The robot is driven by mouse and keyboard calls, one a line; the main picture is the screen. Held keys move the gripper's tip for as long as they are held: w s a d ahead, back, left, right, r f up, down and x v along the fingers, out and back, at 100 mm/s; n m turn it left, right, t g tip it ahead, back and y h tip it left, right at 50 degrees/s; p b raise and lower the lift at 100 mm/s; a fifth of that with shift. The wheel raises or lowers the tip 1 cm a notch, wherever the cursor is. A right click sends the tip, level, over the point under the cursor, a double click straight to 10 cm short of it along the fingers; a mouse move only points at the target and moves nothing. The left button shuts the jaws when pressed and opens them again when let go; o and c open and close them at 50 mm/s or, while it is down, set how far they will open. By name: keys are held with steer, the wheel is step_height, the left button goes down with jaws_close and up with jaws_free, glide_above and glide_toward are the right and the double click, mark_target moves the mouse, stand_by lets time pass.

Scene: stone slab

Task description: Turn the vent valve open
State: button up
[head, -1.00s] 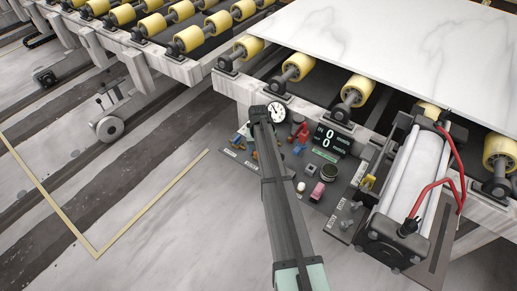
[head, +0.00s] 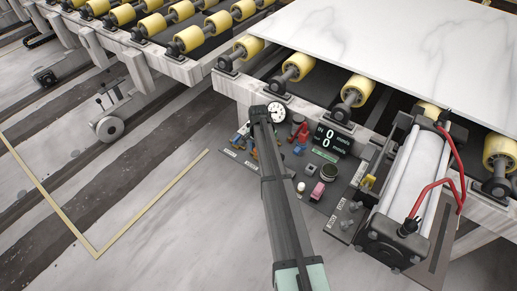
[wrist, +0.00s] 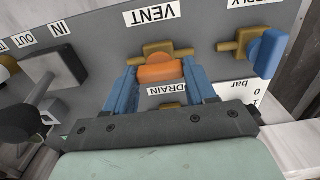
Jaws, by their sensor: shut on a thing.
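The vent valve has an orange handle (wrist: 160,73) on a brass body (wrist: 158,50), below the upside-down VENT label (wrist: 149,14) in the wrist view. The handle lies crosswise in the picture, roughly in line with the brass pipe. My gripper (wrist: 160,83) has one blue finger at each end of the handle and is shut on it. In the head view my arm covers most of the valve and the gripper at the control panel (head: 228,185).
A blue-handled valve (wrist: 266,54) stands right of the vent valve in the wrist view. The DRAIN label (wrist: 178,90) shows between the fingers. The head view shows a gauge (head: 277,113) and a display (head: 331,139) near my arm.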

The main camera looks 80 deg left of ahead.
stand_by(0.5)
steer(key=o, duration=1)
steer(key=shift+o, duration=0.2)
steer(key=shift+r, duration=0.1)
step_height(320, 180, up, 14)
steer(key=shift+f, duration=0.2)
